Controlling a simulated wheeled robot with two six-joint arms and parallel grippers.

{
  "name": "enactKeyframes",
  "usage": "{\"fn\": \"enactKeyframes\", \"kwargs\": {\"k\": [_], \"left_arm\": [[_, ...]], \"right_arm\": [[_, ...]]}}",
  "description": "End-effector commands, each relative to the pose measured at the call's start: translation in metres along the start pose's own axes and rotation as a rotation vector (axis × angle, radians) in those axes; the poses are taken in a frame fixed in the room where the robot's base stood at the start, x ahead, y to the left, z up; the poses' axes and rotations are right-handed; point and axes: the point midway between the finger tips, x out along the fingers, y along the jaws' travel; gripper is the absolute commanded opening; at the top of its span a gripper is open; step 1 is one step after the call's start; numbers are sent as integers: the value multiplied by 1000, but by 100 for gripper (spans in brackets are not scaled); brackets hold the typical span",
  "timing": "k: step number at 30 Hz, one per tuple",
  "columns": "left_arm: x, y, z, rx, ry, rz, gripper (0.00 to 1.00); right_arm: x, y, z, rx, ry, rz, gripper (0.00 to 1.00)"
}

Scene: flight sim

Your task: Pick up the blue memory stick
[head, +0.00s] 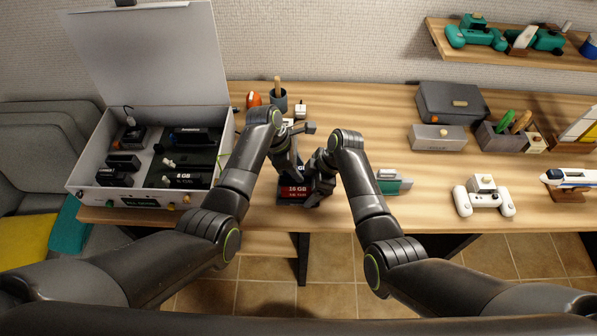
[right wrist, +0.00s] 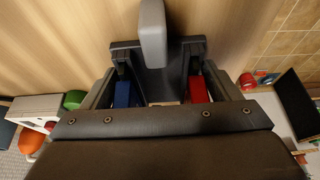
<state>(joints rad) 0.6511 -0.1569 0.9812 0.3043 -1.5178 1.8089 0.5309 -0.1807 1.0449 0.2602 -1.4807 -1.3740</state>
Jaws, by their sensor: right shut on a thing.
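The blue memory stick (head: 299,168) stands behind a dark stick with a red 16 GB label (head: 293,190), near the table's front edge. My right gripper (head: 316,183) is against its right side and covers part of its lettering. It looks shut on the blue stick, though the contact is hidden. In the right wrist view blue (right wrist: 122,93) shows on the left and red (right wrist: 199,90) on the right, with a light grey block (right wrist: 152,35) between and above. My left gripper (head: 292,158) is just behind the sticks; its fingers are hidden.
A white open case (head: 128,199) with dark modules and an 8 GB stick stands at left. A teal and grey piece (head: 392,183) and a white controller (head: 482,199) lie at right. Grey boxes (head: 452,103) and a pen cup (head: 278,101) stand behind.

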Motion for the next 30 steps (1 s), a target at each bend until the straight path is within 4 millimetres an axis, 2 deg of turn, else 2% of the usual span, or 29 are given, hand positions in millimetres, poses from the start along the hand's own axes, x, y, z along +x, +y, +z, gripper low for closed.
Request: {"fn": "enactKeyframes", "kwargs": {"k": [3, 11, 20, 30], "left_arm": [[8, 0, 0, 0, 0, 0, 40], [9, 0, 0, 1, 0, 1, 40], [9, 0, 0, 0, 1, 1, 2], [7, 0, 1, 1, 1, 2, 0]], "right_arm": [[0, 0, 0, 0, 0, 1, 57], [0, 0, 0, 0, 0, 1, 57], [0, 0, 0, 0, 0, 1, 57], [0, 0, 0, 0, 0, 0, 57]]}}
